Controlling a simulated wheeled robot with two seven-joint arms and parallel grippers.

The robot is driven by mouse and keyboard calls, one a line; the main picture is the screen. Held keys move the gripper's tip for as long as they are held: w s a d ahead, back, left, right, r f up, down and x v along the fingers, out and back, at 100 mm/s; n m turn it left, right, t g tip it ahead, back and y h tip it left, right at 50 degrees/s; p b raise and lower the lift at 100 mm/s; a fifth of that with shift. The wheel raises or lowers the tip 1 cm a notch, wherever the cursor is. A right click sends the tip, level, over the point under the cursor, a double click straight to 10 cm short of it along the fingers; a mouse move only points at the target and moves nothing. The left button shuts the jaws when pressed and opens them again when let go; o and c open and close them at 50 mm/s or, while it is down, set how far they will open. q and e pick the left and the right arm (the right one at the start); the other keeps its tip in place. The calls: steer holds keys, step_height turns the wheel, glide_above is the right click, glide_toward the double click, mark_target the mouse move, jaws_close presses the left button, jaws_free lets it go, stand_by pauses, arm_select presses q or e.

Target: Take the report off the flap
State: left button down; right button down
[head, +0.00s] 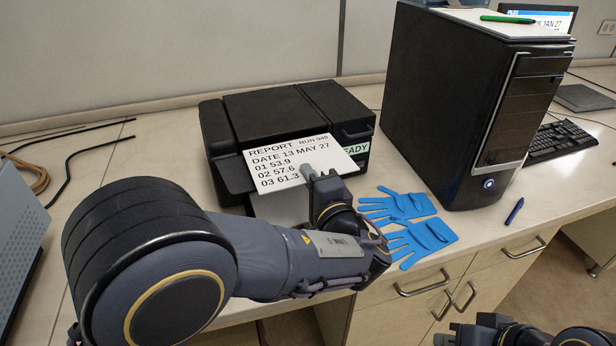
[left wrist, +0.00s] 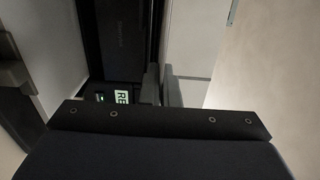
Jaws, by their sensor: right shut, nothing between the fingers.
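The report (head: 280,158), a white printed sheet, lies at the front of the black printer (head: 285,108) over its flap (head: 233,178). My left gripper (head: 314,176) is at the sheet's front edge, with one grey finger over the print. The other finger is hidden in the head view. My right gripper (head: 492,330) is shut and empty at the bottom right, partly cut off.
Blue gloves (head: 425,238) lie right of my left gripper. A black computer tower (head: 470,110) stands behind them, with a clipboard and green pen on top. Cables lie at the left.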

arm_select(q)
steer(key=shift+s+d+r, duration=0.2)
steer(key=shift+s+r, duration=0.2)
steer(key=shift+r, duration=0.2)
steer(key=s+d+r, duration=0.3)
steer(key=s, duration=0.4)
steer(key=shift+s+p, duration=0.15)
steer(key=shift+p, duration=0.2)
steer(key=shift+d, duration=0.1)
